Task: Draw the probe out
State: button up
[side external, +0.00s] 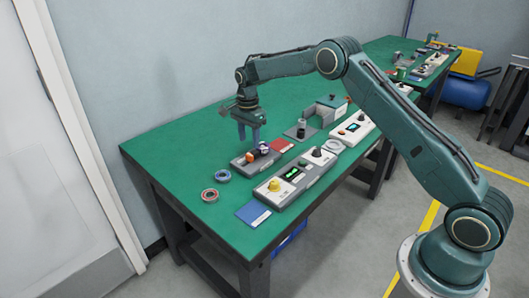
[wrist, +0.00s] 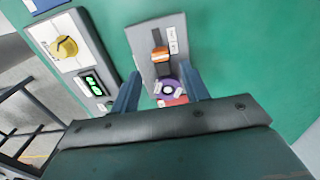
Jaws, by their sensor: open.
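A small grey block (side external: 242,165) lies on the green bench, with an orange part (side external: 250,157) and a dark round-ended part with a purple-and-white top (side external: 264,148). In the wrist view the orange part (wrist: 160,53) sits on the grey plate (wrist: 143,41), and the purple ring (wrist: 168,88) with a pale centre is nearer. I cannot tell for certain which part is the probe. My gripper (side external: 249,141) points down just above the block. Its two fingers (wrist: 161,71) are apart, either side of the dark bar between the orange part and the ring, holding nothing. Finger contact is unclear.
A white tester (side external: 270,191) with yellow knob and green display lies in front. Two rings (side external: 209,195), a blue card (side external: 253,213) and a red pad (side external: 281,145) lie around. More devices (side external: 352,128) stand to the right. The bench's left end (side external: 165,150) is clear.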

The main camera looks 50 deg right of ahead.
aim_at(250, 154)
jog(key=shift+f, duration=3.1)
grip_shut()
